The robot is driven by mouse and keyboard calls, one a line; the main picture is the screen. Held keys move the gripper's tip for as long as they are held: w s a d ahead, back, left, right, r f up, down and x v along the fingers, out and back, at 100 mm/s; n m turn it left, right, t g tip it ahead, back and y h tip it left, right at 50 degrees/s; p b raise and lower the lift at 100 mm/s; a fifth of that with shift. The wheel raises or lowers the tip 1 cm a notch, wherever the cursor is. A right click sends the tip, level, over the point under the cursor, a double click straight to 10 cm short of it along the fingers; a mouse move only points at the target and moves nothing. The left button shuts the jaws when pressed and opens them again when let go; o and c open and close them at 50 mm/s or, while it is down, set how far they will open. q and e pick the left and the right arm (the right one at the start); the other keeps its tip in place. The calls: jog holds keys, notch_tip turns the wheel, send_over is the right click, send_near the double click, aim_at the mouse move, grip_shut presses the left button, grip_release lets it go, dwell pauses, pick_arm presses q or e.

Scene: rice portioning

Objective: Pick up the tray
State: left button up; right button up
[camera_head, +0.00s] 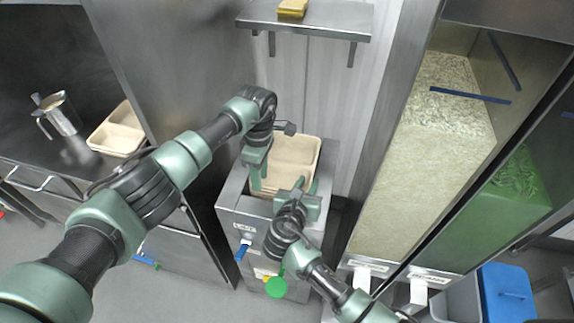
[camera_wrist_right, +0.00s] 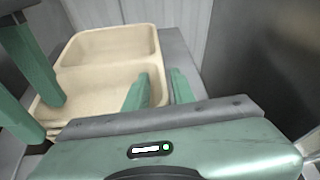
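The beige two-compartment tray (camera_head: 296,150) sits on a metal cabinet in the middle of the head view; the right wrist view shows it (camera_wrist_right: 110,38) from close by. Several rims at its near corner suggest a stack. My left gripper (camera_head: 258,178) is at the tray's left side, its fingers apart, one over the tray and one outside. My right gripper (camera_head: 299,190) is at the right side. In the right wrist view its fingers (camera_wrist_right: 160,90) are spread, one inside and one outside the right wall. Contact with the wall cannot be told.
Another beige tray (camera_head: 118,132) and a metal jug (camera_head: 60,115) stand on the left counter. A shelf (camera_head: 305,18) with a yellow item hangs above. Tall bins of rice (camera_head: 420,150) and green contents (camera_head: 500,200) stand right. A blue-lidded bin (camera_head: 505,292) is at lower right.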

pick_arm(q)
jog(key=shift+s+f, duration=0.1)
jog(key=shift+f, duration=0.6)
pick_arm(e)
jog(key=shift+x, duration=1.1)
pick_arm(q)
jog(key=c, duration=0.7)
pick_arm(e)
grip_shut()
pick_arm(q)
jog(key=shift+s, duration=0.1)
grip_shut()
